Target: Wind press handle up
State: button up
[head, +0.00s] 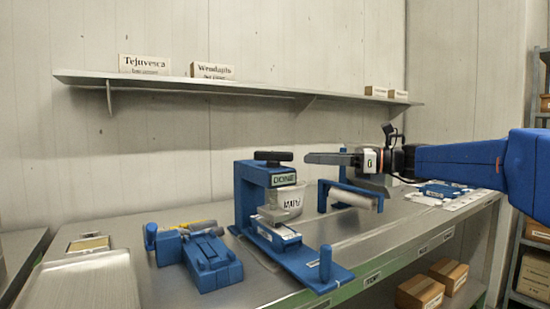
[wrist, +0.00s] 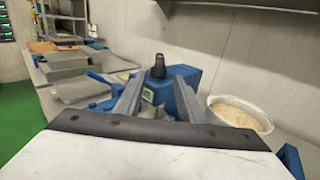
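The blue press (head: 246,200) stands on the metal bench with a black handle (head: 273,156) on top and a green label on its head. In the wrist view the handle (wrist: 158,67) shows as a dark knob above the blue press body (wrist: 183,76). My gripper (head: 312,158) is level with the handle, just to its right in the head view, with a small gap between. In the wrist view my gripper (wrist: 160,76) is open and empty, its fingers either side of the handle's line. Whether they reach around it cannot be told.
A white tub (head: 290,200) stands behind the press; its pale contents show in the wrist view (wrist: 240,114). A blue roller stand (head: 350,194) is to the right, a blue clamp-like device (head: 212,262) to the left. A wall shelf (head: 230,87) runs above.

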send_near(254, 156)
jog(key=w+a, duration=0.1)
jog(key=a, duration=0.1)
jog(key=w+a, duration=0.1)
jog(key=a, duration=0.1)
jog(key=shift+w, duration=0.2)
grip_shut()
